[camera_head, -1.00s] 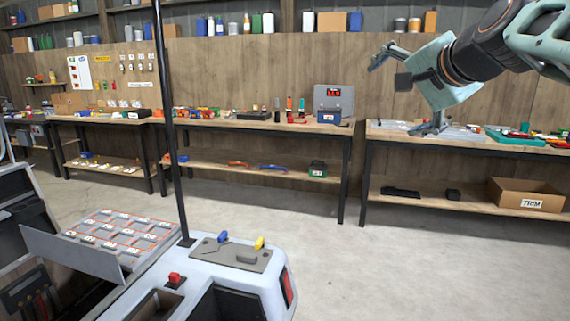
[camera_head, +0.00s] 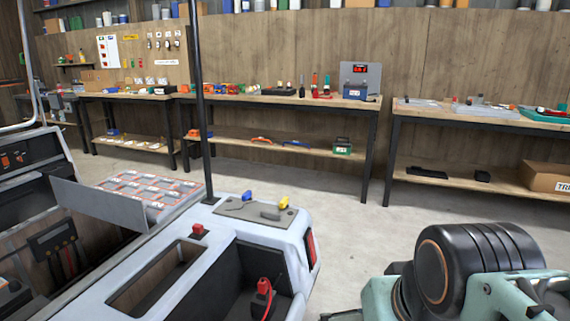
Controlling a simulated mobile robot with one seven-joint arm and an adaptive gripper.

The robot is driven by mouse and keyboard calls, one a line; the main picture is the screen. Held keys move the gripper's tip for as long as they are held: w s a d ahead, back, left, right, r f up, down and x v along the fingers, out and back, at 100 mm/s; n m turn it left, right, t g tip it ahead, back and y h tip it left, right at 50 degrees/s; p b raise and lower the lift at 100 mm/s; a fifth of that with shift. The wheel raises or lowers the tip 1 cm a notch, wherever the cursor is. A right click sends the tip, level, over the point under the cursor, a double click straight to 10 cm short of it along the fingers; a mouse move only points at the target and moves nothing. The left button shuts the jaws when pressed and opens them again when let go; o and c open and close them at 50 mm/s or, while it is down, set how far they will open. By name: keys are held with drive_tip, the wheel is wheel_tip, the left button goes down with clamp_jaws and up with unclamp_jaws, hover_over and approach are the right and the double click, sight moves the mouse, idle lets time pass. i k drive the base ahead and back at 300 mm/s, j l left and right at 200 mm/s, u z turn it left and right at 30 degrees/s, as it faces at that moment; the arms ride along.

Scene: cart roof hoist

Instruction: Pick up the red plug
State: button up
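A small red plug-like piece with a thin red cable (camera_head: 264,287) sits in the dark open recess (camera_head: 245,300) at the back corner of the white cart (camera_head: 215,262). A second red piece (camera_head: 198,229), like a knob or switch, stands on a dark base on the cart's top. I cannot tell for sure which is the red plug. My gripper (camera_head: 378,297) is at the lower right edge, to the right of the cart and apart from both red pieces. Its teal body shows, but its fingers are mostly cut off by the frame's bottom edge.
A dark upright post (camera_head: 204,130) rises from the cart. A grey plate (camera_head: 255,213) with a blue and a yellow piece lies on the cart's corner. A raised panel (camera_head: 95,212) stands at left. Workbenches (camera_head: 280,100) line the wall. Concrete floor (camera_head: 400,235) lies clear between.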

sight(262, 284)
drive_tip(key=u, duration=1.05)
drive_tip(key=i+l+u, duration=0.15)
drive_tip(key=u, duration=0.25)
drive_tip(key=l+u, duration=0.45)
drive_tip(key=i+l+u, duration=0.15)
drive_tip(key=l, duration=0.2)
drive_tip(key=l+u, duration=0.15)
drive_tip(key=l, duration=0.2)
